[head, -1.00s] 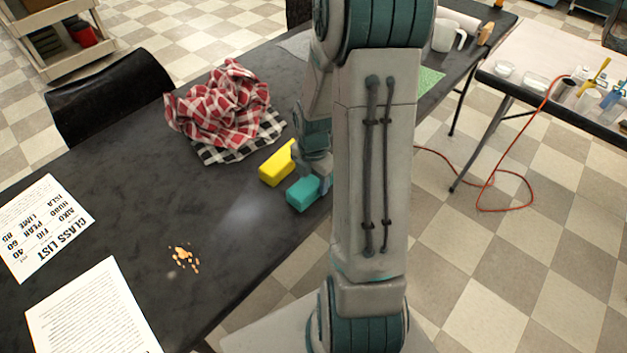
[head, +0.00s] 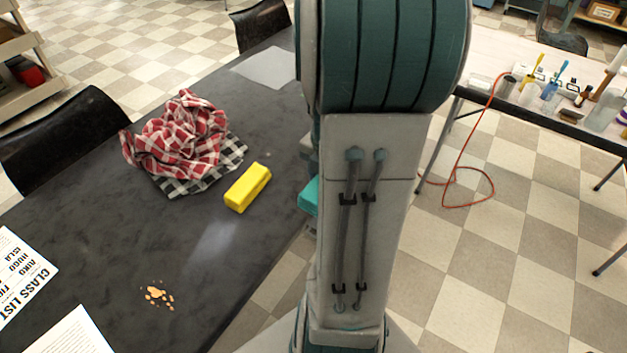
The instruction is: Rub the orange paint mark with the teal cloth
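The orange paint mark (head: 158,295) is a small cluster of pale orange flecks on the dark table's near part, in the lower left of the head view. A teal block-like piece (head: 309,196), which I take to be the teal cloth, shows only as a sliver at the left edge of my arm, right of the yellow block. It appears over the table's right edge; its height is unclear. My gripper is hidden behind my own arm, so its fingers and any hold on the teal piece cannot be seen.
A yellow block (head: 248,187) lies near the table's right edge. A crumpled red-and-white checked cloth (head: 182,135) lies on a black-and-white checked cloth (head: 205,178). Papers (head: 22,278) lie at left. The dark table (head: 110,245) is clear around the flecks. A cluttered second table (head: 500,60) stands right.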

